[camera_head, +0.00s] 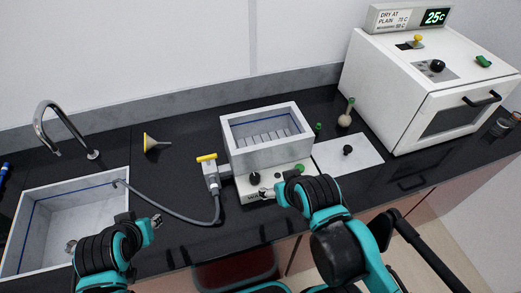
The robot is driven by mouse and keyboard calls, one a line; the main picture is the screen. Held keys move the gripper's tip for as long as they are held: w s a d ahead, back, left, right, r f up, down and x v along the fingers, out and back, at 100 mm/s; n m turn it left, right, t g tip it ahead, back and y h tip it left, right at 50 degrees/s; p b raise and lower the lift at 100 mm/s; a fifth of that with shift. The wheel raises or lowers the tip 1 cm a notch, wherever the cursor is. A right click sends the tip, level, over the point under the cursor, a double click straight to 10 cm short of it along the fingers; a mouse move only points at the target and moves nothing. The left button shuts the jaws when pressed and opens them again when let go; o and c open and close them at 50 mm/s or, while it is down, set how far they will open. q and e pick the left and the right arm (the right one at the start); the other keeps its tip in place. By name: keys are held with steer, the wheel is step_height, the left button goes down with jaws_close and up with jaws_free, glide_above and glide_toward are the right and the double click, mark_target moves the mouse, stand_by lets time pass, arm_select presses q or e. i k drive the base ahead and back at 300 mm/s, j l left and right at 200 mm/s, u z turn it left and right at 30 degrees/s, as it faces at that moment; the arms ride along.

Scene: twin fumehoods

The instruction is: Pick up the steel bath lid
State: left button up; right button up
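The steel bath lid (362,161) is a flat pale plate with a black knob (347,150). It lies flat on the dark counter, just right of the open water bath (262,158). My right gripper (268,192) is in front of the bath's control panel, left of the lid and apart from it. Its fingers are small and partly hidden by the wrist, so I cannot tell whether they are open. My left gripper (154,220) is over the counter by the sink's right edge, far from the lid; its finger state is unclear too.
A white oven (425,85) stands behind and right of the lid. A small round flask (345,118) stands close behind the lid. A hose (165,208) runs from the bath's yellow-handled valve (208,170) to the sink (70,190). A yellow funnel (152,142) lies near the tap (62,122).

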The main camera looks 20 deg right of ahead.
mark_target(338, 157)
steer(key=l+z, duration=0.2)
steer(key=l, duration=0.65)
steer(key=l+z, duration=0.15)
steer(key=l, duration=0.65)
steer(key=i+l+z, duration=0.2)
steer(key=l, duration=0.65)
steer(key=k, duration=0.1)
